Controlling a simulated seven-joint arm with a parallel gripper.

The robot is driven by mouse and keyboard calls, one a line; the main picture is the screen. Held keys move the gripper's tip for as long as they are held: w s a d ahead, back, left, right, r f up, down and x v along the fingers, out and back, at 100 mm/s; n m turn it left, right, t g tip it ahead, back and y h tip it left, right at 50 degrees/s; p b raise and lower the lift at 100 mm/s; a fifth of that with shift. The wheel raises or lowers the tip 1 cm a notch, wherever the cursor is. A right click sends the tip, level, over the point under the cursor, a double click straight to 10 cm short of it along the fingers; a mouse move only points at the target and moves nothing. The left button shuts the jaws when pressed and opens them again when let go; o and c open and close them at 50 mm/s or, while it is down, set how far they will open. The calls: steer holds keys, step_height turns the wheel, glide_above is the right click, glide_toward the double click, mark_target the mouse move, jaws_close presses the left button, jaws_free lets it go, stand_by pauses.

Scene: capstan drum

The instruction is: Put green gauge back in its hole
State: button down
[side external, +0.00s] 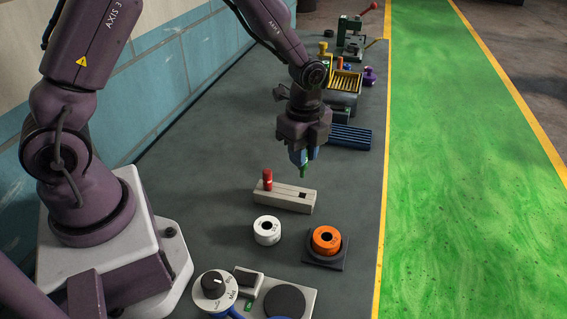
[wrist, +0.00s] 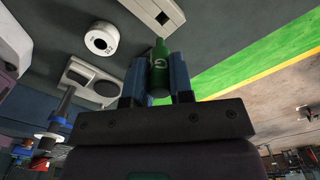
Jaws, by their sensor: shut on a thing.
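My gripper (side external: 301,156) is shut on the green gauge (wrist: 160,72), which sits between its two blue fingers in the wrist view. In the side view only the gauge's green lower end (side external: 304,172) shows below the fingers. The gauge hangs above and just behind a pale block (side external: 283,204), apart from it. A red gauge (side external: 267,179) stands upright in the block's left end. In the wrist view the hole (wrist: 161,18) lies beyond the gauge's tip.
A white ring (side external: 267,230) and an orange ring (side external: 326,240) on a dark square base sit in front of the block. A blue ribbed piece (side external: 349,136) and a yellow tray (side external: 345,82) lie behind. Bare table surrounds the block.

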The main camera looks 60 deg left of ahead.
mark_target(303, 176)
steer(key=shift+w+r, duration=0.1)
steer(key=shift+w, duration=0.1)
steer(key=shift+f, duration=1.6)
steer(key=shift+f, duration=2.55)
stand_by(2.4)
stand_by(0.3)
steer(key=c, duration=0.9)
jaws_free()
